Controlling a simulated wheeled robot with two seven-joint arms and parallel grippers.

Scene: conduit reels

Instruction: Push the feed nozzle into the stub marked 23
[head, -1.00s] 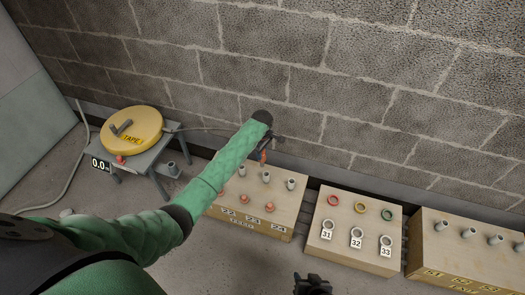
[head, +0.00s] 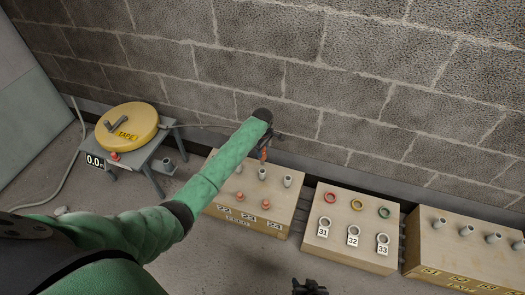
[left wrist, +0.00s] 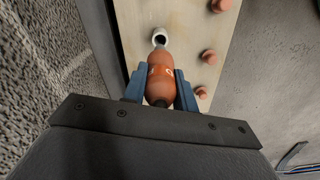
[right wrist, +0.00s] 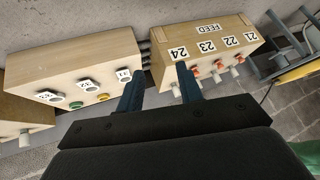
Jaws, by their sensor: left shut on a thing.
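My left gripper (left wrist: 160,88) is shut on the orange feed nozzle (left wrist: 160,78). In the head view the nozzle (head: 264,154) hangs above the FEED box (head: 235,228), just over the grey stub (head: 263,174) in line with label 23 (head: 249,217). In the left wrist view the nozzle's grey tip points at a stub's open mouth (left wrist: 160,36). The tip looks close to the rim; I cannot tell whether it touches. My right gripper (right wrist: 160,90) is open and empty, low in the head view (head: 310,286).
Stubs stand on either side, 22 (head: 240,168) and 24 (head: 287,181), with orange caps (head: 266,203) in front. A box with rings (head: 353,263) and another stub box (head: 470,265) stand right. The yellow tape reel (head: 130,128) sits left; the block wall is behind.

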